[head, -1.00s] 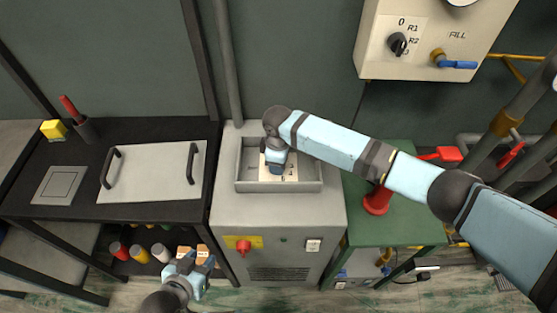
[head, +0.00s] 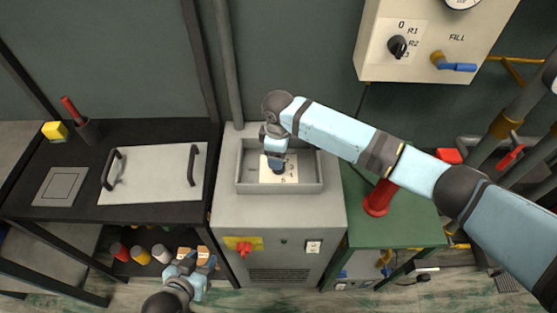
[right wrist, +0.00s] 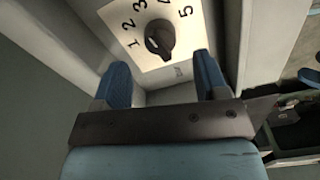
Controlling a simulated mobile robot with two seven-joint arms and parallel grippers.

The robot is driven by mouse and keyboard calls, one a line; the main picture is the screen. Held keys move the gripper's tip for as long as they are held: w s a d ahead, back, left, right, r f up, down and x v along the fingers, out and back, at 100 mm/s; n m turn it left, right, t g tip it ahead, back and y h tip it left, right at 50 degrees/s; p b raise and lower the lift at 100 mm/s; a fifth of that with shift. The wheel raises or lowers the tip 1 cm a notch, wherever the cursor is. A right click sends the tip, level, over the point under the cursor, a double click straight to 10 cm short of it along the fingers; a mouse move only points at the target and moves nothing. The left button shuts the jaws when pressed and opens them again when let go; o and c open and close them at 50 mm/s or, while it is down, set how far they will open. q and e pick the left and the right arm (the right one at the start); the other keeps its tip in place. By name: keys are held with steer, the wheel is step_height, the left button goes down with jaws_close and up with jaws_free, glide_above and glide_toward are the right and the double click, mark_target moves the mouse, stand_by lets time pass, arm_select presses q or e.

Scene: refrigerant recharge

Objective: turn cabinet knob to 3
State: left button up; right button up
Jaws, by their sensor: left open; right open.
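The cabinet knob (right wrist: 160,40) is dark and round with a raised grip, on a white dial plate (right wrist: 150,60) numbered 1 to 5. Which number it points at is unclear. In the head view the plate (head: 291,170) lies in the recessed top of the grey cabinet (head: 225,205); my arm hides the knob there. My right gripper (right wrist: 163,76) is open, its blue fingers apart and short of the knob, one toward each side. It also shows over the recess in the head view (head: 277,165). My left gripper (head: 200,264) is open, low in front of the cabinet's left side.
The recess has raised walls (head: 315,188) around the plate. A red switch (head: 243,249) is on the cabinet's front. A black bench (head: 30,205) stands left, a green table (head: 415,228) with a red object (head: 378,203) right. A wall box (head: 375,60) hangs above right.

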step_height(320, 180, up, 9)
steer(key=shift+f, duration=0.15)
stand_by(0.5)
